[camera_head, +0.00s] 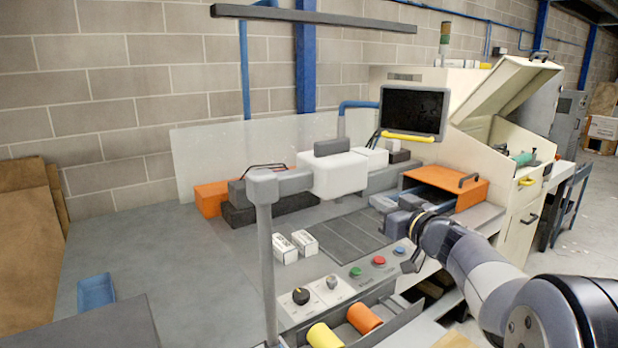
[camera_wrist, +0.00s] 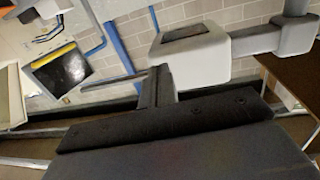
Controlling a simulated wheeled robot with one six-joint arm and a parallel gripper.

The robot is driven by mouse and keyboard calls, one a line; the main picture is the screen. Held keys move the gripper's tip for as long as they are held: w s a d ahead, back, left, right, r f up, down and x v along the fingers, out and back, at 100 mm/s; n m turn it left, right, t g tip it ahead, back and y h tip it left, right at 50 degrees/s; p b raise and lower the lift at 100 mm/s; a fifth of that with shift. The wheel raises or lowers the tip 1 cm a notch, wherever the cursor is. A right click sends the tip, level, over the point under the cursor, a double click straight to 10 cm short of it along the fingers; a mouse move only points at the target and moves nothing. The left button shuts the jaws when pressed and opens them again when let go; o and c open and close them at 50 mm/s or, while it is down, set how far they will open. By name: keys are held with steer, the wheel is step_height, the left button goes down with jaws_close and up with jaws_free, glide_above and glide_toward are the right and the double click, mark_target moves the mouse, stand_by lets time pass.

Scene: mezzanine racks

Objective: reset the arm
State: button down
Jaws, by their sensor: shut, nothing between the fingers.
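My gripper (camera_head: 386,205) reaches in from the right in the head view, held over the grey worktop beside the orange-topped box. Its fingers are shut with nothing between them. In the wrist view, my gripper (camera_wrist: 157,87) shows as a narrow dark pair of fingers pressed together above a wide dark bar. The fingertips point toward a white box-shaped machine head (camera_wrist: 190,48) and the block wall. My arm comes in from the lower right of the head view.
A white machine head (camera_head: 338,175) on a grey arm stands left of my gripper. A monitor (camera_head: 414,110) hangs behind it, and an orange-topped box (camera_head: 447,184) is close on the right. Below are buttons (camera_head: 379,261) and a drawer with orange and yellow cylinders. The worktop's left side is mostly clear.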

steer(key=s+d+n+b, duration=0.1)
steer(key=s+d+n, duration=0.2)
steer(key=s+d, duration=0.4)
steer(key=shift+s+r+n+h, duration=0.3)
steer(key=shift+s+r, duration=0.15)
steer(key=shift+s, duration=0.05)
stand_by(0.4)
